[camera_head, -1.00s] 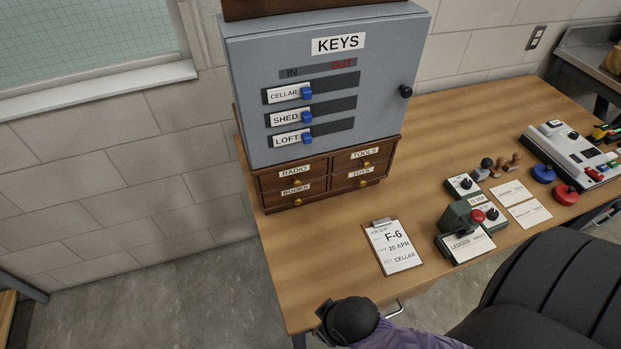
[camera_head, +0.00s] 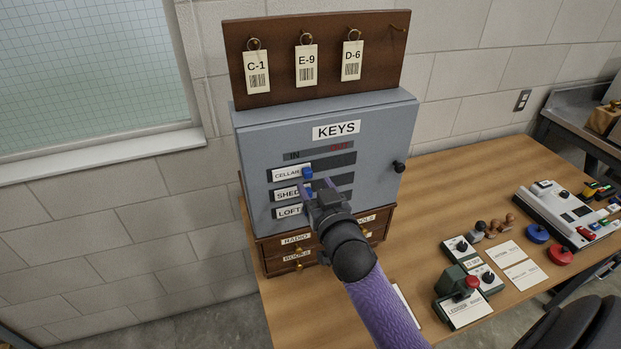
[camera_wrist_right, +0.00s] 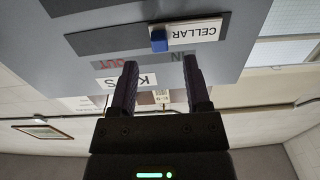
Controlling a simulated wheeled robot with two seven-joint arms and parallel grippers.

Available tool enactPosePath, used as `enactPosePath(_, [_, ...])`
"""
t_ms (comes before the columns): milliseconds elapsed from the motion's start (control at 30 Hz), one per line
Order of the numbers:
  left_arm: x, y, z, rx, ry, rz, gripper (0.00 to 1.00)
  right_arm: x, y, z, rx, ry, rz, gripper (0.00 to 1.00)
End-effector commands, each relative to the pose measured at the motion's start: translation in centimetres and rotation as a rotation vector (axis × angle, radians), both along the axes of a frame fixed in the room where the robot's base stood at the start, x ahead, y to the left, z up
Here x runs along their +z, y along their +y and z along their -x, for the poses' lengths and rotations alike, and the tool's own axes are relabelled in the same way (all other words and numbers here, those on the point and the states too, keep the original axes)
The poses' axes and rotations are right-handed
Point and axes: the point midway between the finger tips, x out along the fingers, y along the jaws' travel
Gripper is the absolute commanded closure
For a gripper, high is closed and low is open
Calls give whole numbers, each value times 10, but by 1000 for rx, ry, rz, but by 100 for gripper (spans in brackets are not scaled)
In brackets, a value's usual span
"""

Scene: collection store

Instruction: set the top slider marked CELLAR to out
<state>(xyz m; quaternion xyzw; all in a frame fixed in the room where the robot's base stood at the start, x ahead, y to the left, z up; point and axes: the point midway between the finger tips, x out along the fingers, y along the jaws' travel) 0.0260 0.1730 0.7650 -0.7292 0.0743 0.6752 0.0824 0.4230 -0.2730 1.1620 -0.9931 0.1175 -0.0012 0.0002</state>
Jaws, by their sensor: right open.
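The grey KEYS box (camera_head: 376,146) stands on a small wooden drawer unit on the desk. Its top slider, the blue CELLAR knob (camera_head: 307,173), sits at the left under IN, at the right end of its white CELLAR label (camera_head: 286,175). The blue knob also shows in the right wrist view (camera_wrist_right: 159,40), apart from the fingers. My right gripper (camera_head: 319,185) is open and empty, in front of the box just below the CELLAR knob. My left gripper is not in view.
A wooden board (camera_head: 330,88) with hanging tags stands above the box. The box's black knob (camera_head: 399,167) is at its right side. A green stamping device (camera_head: 455,283) and a white console (camera_head: 567,213) stand on the desk at the right.

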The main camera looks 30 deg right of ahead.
Motion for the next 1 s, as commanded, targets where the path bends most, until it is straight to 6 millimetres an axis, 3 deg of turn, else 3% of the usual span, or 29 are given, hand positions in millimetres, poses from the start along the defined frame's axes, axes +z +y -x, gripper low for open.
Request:
enactPosePath(200, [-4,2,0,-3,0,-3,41,-1,-7,-31,0,1,0,38])
enactPosePath(533, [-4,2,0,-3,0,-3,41,0,-9,-35,0,3,0,38])
enactPosePath(833, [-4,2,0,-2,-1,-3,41,-1,-8,-35,0,3,-1,100])
enactPosePath(1000, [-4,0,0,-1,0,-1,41,-1,-8,-35,0,3,-1,100])
